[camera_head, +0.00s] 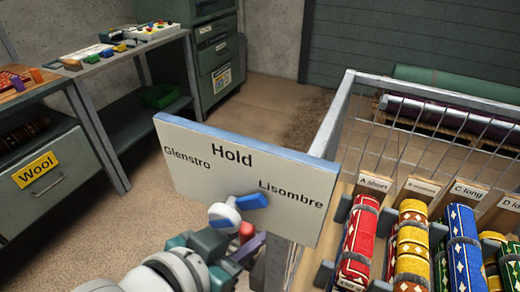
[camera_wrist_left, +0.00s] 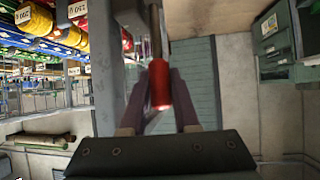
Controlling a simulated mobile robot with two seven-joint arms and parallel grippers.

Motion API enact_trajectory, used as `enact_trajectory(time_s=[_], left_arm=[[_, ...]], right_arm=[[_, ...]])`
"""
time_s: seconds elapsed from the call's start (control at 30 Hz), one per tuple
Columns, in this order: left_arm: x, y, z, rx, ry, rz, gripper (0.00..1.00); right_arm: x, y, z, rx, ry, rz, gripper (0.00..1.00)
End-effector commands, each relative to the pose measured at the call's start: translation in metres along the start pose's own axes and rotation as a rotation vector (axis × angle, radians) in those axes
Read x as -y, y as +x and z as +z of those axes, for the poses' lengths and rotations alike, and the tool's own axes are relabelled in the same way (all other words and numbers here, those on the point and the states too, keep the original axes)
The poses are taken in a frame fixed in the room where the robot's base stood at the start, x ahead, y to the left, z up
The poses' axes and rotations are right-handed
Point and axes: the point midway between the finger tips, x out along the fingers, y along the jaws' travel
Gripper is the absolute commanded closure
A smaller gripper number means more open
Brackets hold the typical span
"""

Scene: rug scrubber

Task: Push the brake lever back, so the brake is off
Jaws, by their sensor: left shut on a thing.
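The brake lever shows as a red grip (camera_head: 246,231) low in the head view, just below the sign board. In the left wrist view the red grip (camera_wrist_left: 159,86) sits at the end of a thin rod (camera_wrist_left: 155,30), between the two purple fingers. My left gripper (camera_head: 243,242) is shut on the red grip; it also shows in the left wrist view (camera_wrist_left: 160,100). In the head view my own arm hides the lever's lower part and its pivot. My right gripper is not in view.
A white board (camera_head: 215,160) reading Hold, Glenstro and Lisombre stands just behind the gripper. Its blue pointer (camera_head: 252,201) is turned towards Lisombre. A wire-mesh frame (camera_head: 400,120) with colourful rug rolls (camera_head: 358,245) is at the right. A bench (camera_head: 110,60) stands left; the floor between is clear.

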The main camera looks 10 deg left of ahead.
Motion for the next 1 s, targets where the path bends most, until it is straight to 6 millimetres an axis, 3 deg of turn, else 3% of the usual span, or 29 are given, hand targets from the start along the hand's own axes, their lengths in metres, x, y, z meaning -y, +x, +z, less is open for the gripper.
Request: enact_trajectory(time_s=[0.13,0.63,0.67,0.7,0.77,1.0], left_arm=[[0.0005,0.003,-0.0054,0.037,-0.004,0.004,1.0],[0.0008,0.0057,-0.0036,0.058,-0.006,0.006,1.0],[0.0008,0.0057,-0.0035,0.058,-0.006,0.006,0.69],[0.0009,0.0057,-0.0035,0.058,-0.006,0.006,0.64],[0.0009,0.0057,-0.0034,0.059,-0.007,0.006,0.58],[0.0009,0.005,-0.0033,0.059,-0.007,0.006,0.58]], right_arm=[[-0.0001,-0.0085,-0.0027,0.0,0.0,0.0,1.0],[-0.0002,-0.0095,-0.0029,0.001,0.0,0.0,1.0],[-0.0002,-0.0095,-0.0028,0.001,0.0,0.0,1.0],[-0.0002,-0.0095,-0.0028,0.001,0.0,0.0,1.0],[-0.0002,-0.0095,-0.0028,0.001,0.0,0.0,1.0],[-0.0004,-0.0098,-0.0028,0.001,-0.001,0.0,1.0]])
